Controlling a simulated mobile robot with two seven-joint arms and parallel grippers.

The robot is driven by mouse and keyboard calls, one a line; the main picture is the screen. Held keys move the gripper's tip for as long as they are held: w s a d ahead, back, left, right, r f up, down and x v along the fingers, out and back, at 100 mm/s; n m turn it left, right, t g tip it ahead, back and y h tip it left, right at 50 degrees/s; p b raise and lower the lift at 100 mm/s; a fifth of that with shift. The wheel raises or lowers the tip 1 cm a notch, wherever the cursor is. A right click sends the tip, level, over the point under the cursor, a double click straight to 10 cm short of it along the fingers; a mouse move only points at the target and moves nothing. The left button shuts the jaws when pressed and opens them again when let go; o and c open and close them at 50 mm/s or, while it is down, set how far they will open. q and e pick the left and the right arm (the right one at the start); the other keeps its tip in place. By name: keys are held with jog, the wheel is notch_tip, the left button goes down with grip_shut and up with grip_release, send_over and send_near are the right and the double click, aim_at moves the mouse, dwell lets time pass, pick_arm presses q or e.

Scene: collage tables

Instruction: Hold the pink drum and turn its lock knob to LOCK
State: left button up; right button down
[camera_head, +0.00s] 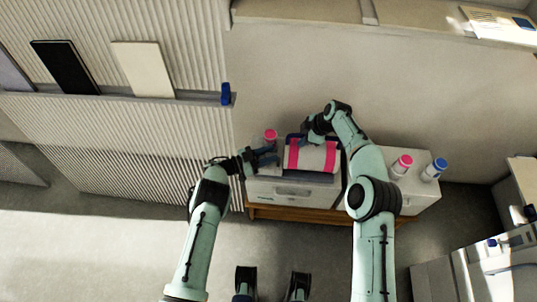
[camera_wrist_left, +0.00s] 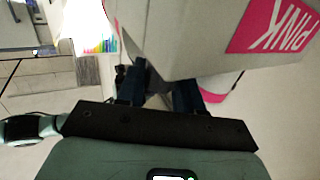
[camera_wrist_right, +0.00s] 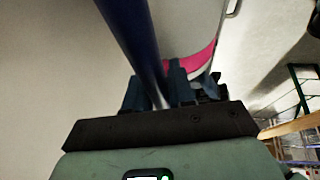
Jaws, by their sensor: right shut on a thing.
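The pink drum (camera_head: 308,155) is a whitish body with two pink bands, on a pale machine in the head view. My right gripper (camera_head: 311,132) is at its far edge. In the right wrist view, my right gripper (camera_wrist_right: 160,88) is shut on a dark blue bar (camera_wrist_right: 130,35) beside the white and pink drum surface (camera_wrist_right: 185,25). My left gripper (camera_head: 268,156) is at the drum's left end. In the left wrist view, my left gripper (camera_wrist_left: 158,85) has its fingers apart, close to a pale body with a pink "PINK" label (camera_wrist_left: 275,27). I cannot make out the lock knob.
A pink-capped bottle (camera_head: 270,136) stands close behind my left gripper. Another pink-capped bottle (camera_head: 401,164) and a blue-capped bottle (camera_head: 435,169) stand to the right, beyond my right arm. A ribbed wall (camera_head: 140,150) is on the left. The floor in front is clear.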

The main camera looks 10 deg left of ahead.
pick_arm(q)
jog(key=shift+o, duration=1)
jog(key=v, duration=1.2)
pick_arm(e)
jog(key=c, duration=0.9)
grip_release()
jog(key=shift+r, duration=0.1)
pick_arm(q)
jog(key=shift+r+p, duration=0.35)
jog(key=shift+r, duration=0.1)
pick_arm(e)
jog(key=v, duration=1.3)
jog(key=shift+r, duration=0.15)
